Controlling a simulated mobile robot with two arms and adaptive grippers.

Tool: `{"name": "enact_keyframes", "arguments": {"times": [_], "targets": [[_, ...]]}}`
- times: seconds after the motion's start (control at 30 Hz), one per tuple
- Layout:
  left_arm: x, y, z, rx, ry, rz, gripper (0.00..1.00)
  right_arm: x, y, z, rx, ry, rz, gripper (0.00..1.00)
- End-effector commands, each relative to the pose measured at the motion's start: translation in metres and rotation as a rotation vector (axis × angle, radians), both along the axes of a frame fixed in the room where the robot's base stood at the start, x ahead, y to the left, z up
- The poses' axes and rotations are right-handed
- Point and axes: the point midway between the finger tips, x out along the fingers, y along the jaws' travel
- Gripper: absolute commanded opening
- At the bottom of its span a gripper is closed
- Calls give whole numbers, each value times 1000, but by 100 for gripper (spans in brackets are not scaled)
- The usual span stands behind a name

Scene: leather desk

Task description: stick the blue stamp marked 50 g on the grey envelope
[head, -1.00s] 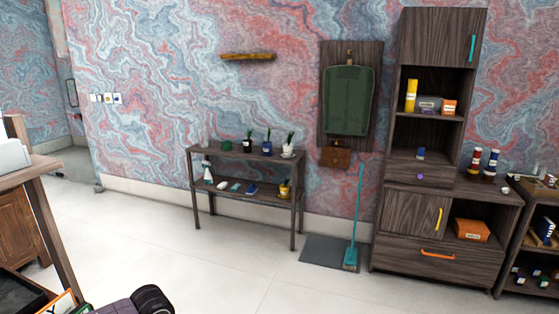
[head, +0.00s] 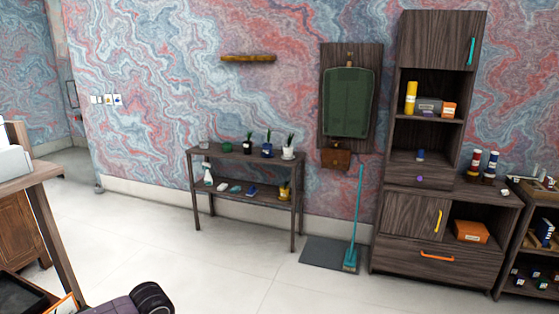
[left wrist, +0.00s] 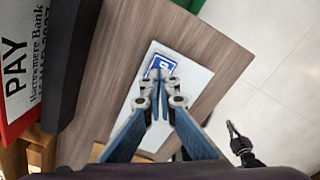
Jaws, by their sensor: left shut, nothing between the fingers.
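In the left wrist view a blue stamp (left wrist: 164,62) with a white marking lies on a pale grey, flat rectangle (left wrist: 194,82) that looks like the envelope. The marking is partly covered by my fingers and cannot be read. My left gripper (left wrist: 160,75) is shut and empty, its tips over the stamp's lower part in the picture. I cannot tell whether they touch it. The stamp, envelope and left fingertips do not show in the head view.
The envelope lies on a wooden surface (left wrist: 140,52). A dark-edged "PAY" sign (left wrist: 18,75) is at its left. Pale floor lies beyond the right edge, with a small dark object (left wrist: 241,147) there. The head view shows a shelf table (head: 245,157), a broom (head: 356,220) and a tall cabinet (head: 405,250).

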Motion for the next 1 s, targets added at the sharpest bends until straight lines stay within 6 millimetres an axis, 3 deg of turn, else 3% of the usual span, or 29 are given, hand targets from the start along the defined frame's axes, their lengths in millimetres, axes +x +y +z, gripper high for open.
{"name": "enact_keyframes", "arguments": {"times": [0.5, 1.0], "targets": [[0, 0, 44, 0, -1, 1, 0, 0, 0, 29, 0, 0, 0, 0], [0, 0, 45, 0, 1, 0, 0, 3, 0, 29, 1, -4, 0, 0]]}}
